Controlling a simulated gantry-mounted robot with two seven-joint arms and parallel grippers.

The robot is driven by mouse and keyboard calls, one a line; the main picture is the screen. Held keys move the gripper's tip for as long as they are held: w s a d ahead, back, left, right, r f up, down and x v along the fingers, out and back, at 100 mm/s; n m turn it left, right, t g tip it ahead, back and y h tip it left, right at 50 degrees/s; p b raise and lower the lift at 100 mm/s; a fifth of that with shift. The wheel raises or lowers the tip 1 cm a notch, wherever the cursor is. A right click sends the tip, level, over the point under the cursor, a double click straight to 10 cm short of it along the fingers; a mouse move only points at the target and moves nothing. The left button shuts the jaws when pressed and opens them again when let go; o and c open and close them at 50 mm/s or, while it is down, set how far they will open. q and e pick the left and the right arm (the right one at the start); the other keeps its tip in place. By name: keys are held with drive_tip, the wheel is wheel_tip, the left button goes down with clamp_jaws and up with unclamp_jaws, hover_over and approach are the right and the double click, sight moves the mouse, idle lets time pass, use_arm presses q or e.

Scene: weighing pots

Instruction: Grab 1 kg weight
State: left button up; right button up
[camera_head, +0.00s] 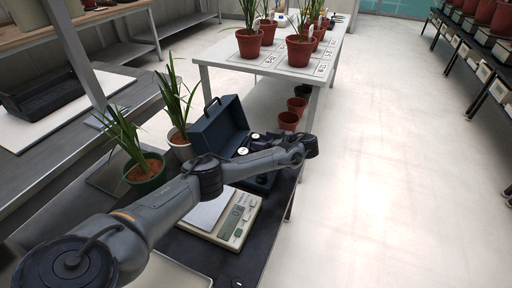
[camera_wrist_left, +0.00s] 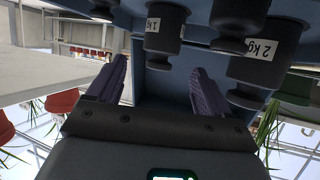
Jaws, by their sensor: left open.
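The 1 kg weight (camera_wrist_left: 165,28), a dark cylinder with a white "1 KG" label, hangs upside down in the left wrist view, just beyond and between my left fingertips. A 2 kg weight (camera_wrist_left: 258,62) is to its right, beside another dark weight (camera_wrist_left: 238,18). The weights belong to an open blue case (camera_head: 220,128), whose lid stands up in the head view. My left gripper (camera_wrist_left: 155,70) is open and empty, with its two purple-grey fingers apart. In the head view my left arm crosses in front of the case and hides part of it. My right gripper is not in view.
A digital scale (camera_head: 236,218) stands on the dark bench in front of the case. Potted plants in a green pot (camera_head: 145,180) and a pale pot (camera_head: 180,150) stand left of it. A white table (camera_head: 215,58) with red pots is behind. The floor at right is clear.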

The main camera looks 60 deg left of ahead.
sight(259, 139)
use_arm(q)
drive_tip(key=b+x, duration=0.2)
drive_tip(key=x, duration=0.1)
drive_tip(key=shift+a+f, duration=0.15)
drive_tip(key=shift+a, duration=0.05)
drive_tip(key=shift+s+a, duration=0.1)
drive_tip(key=shift+a, duration=0.2)
drive_tip(key=shift+d, duration=0.15)
drive_tip(key=c, duration=0.3)
clamp_jaws()
